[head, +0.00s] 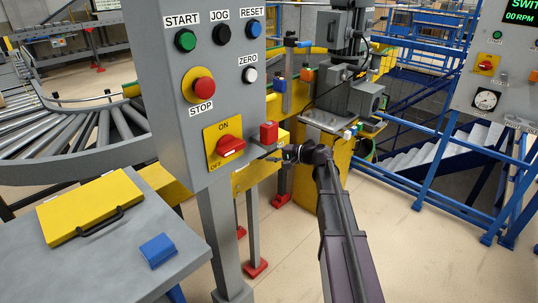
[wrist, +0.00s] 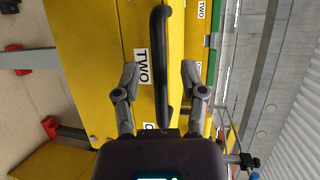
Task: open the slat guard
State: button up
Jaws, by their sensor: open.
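In the wrist view a yellow panel (wrist: 105,40) with a black bar handle (wrist: 160,50) fills the middle; it looks like the slat guard. Labels reading TWO lie beside the handle. My gripper (wrist: 159,71) is open, with one finger on each side of the handle and a visible gap to it. In the head view my gripper (head: 276,156) is beside a yellow beam (head: 258,174), just right of the grey control post. The guard's handle is hidden or too small to make out there. The panel appears closed, but its edges are partly out of view.
The grey control post (head: 212,100) with buttons and a red switch (head: 230,146) stands close left of my gripper. A grey cabinet (head: 105,240) bears a yellow lid (head: 92,207) with a black handle and a blue block (head: 158,250). Blue railings (head: 440,160) stand right. Floor ahead is clear.

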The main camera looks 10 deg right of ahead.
jog(key=shift+a, duration=0.1)
jog(key=shift+c, duration=0.2)
grip_shut()
jog(key=shift+r, duration=0.1)
jog(key=shift+g+h, duration=0.4)
jog(key=shift+h, duration=0.1)
jog(key=r+p, duration=0.2)
jog(key=p, duration=0.1)
jog(key=r+p, duration=0.2)
jog(key=p, duration=0.1)
jog(key=shift+w+a+r+p, duration=0.15)
jog(key=shift+w+r+p, duration=0.05)
jog(key=shift+p, duration=0.1)
jog(key=w+a+r+m+g+h+p, duration=0.1)
jog(key=w+a+r+g+h+p, duration=0.1)
jog(key=r+p, duration=0.5)
jog(key=w+a+r+g+h+p, duration=0.2)
jog(key=w+a+r+p, duration=0.2)
jog(key=p, duration=1.1)
jog(key=w+a+r+m+g+h+p, duration=0.1)
jog(key=w+a+r+g+h+p, duration=0.1)
jog(key=w+r+p, duration=0.5)
jog(key=shift+w+a+r+m+g+p, duration=0.3)
jog(key=shift+a+r+p, duration=0.6)
jog(key=shift+r+p, duration=1.7)
jog(key=shift+r, duration=0.1)
